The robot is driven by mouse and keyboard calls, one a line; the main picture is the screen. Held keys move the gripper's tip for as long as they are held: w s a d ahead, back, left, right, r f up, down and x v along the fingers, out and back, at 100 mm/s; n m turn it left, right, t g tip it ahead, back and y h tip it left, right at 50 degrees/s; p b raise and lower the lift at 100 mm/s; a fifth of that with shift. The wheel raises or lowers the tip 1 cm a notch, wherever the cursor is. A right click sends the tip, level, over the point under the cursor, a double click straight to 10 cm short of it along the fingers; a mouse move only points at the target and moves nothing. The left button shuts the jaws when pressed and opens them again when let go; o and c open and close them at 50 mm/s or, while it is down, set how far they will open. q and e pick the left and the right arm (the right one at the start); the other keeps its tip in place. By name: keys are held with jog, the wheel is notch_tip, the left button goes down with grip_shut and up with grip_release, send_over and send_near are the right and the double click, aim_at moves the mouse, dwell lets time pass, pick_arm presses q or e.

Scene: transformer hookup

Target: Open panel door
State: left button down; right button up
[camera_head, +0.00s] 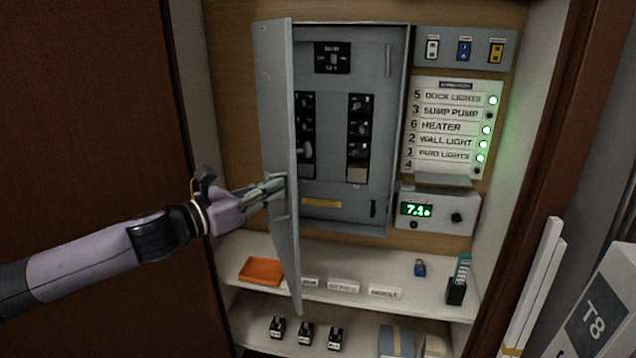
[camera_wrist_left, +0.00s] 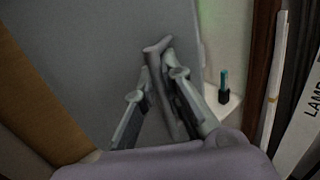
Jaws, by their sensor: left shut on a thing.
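The grey panel door (camera_head: 275,95) stands partly open, swung out on its left side from the breaker panel (camera_head: 350,60). The panel's inside shows, with rows of black breakers (camera_head: 360,130). My left gripper (camera_head: 274,188) is shut on the door's handle (camera_head: 281,198) at the door's free edge. In the left wrist view the two fingers (camera_wrist_left: 158,95) close around the grey handle bar (camera_wrist_left: 165,85), with the door face (camera_wrist_left: 80,50) behind. My right gripper is not in view.
An orange tray (camera_head: 262,271) and label plates lie on the shelf below the door. A controller box (camera_head: 438,210) and a lit label board (camera_head: 455,125) are on the right. Several small black parts (camera_head: 306,333) stand on the lower shelf. Brown cabinet doors flank the opening.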

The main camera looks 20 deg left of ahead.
pick_arm(q)
jog(key=s+a+m+g+h+b, duration=0.1)
jog(key=s+a+b, duration=0.1)
jog(key=a, duration=0.7)
jog(key=shift+s+r+h, duration=0.15)
jog(key=shift+s+h, duration=0.15)
jog(key=shift+s, duration=0.35)
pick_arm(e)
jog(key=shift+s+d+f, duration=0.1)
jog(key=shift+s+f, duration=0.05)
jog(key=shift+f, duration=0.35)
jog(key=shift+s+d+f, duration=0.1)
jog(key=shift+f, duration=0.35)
pick_arm(q)
jog(key=c, duration=1.7)
grip_release()
jog(key=shift+s, duration=0.1)
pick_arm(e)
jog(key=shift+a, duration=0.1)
